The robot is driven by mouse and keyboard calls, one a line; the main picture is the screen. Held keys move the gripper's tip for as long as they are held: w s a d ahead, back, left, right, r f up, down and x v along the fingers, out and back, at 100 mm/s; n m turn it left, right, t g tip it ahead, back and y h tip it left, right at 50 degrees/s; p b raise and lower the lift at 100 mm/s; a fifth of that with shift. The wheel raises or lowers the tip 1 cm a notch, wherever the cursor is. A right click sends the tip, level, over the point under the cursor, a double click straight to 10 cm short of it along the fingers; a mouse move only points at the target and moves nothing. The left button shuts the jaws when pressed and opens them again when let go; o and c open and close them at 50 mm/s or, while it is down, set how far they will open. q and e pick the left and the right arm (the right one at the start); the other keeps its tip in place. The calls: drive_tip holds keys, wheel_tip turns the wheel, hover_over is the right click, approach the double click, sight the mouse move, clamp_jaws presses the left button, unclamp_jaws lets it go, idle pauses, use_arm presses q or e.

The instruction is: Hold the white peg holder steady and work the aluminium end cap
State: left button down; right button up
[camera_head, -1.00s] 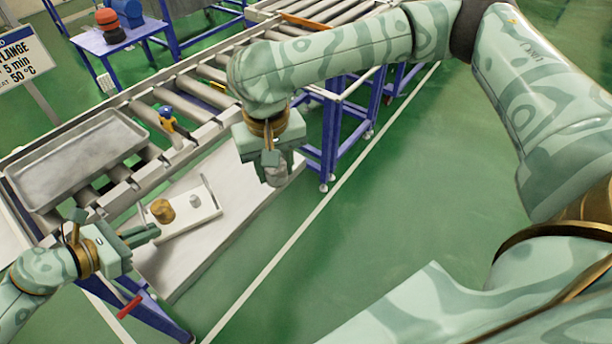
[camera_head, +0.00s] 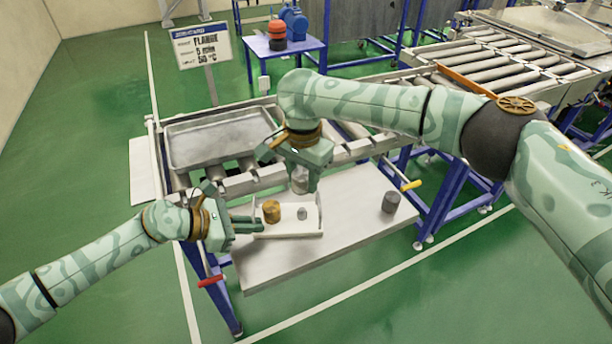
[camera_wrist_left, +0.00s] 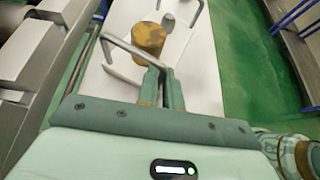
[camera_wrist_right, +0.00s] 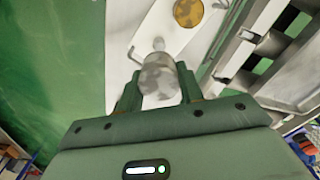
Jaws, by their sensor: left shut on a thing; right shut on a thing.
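The white peg holder (camera_head: 290,229) lies on the pale bench top, with a brass cap (camera_head: 271,211) and a bare grey peg (camera_head: 302,213) on it. My left gripper (camera_head: 256,224) is shut on the holder's left handle (camera_wrist_left: 122,46), a bent grey bar. My right gripper (camera_head: 300,178) is shut on the aluminium end cap (camera_wrist_right: 158,76), a shiny grey cylinder. The cap is near the bare peg, apparently above it; in the right wrist view the peg (camera_wrist_right: 158,44) shows just beyond it. The exact gap and alignment cannot be told.
A dark grey cylinder (camera_head: 390,202) stands on the bench top (camera_head: 345,230) to the right, with clear surface between it and the holder. Behind is a roller conveyor with an empty metal tray (camera_head: 215,140). A red handle (camera_head: 210,281) and a yellow handle (camera_head: 411,185) stick out by the bench.

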sight(305, 209)
drive_tip(key=shift+f, duration=2.9)
drive_tip(key=shift+w+f, duration=0.15)
drive_tip(key=shift+f, duration=0.95)
drive_tip(key=shift+d+f, duration=0.2)
drive_tip(key=shift+f, duration=0.1)
idle(0.6)
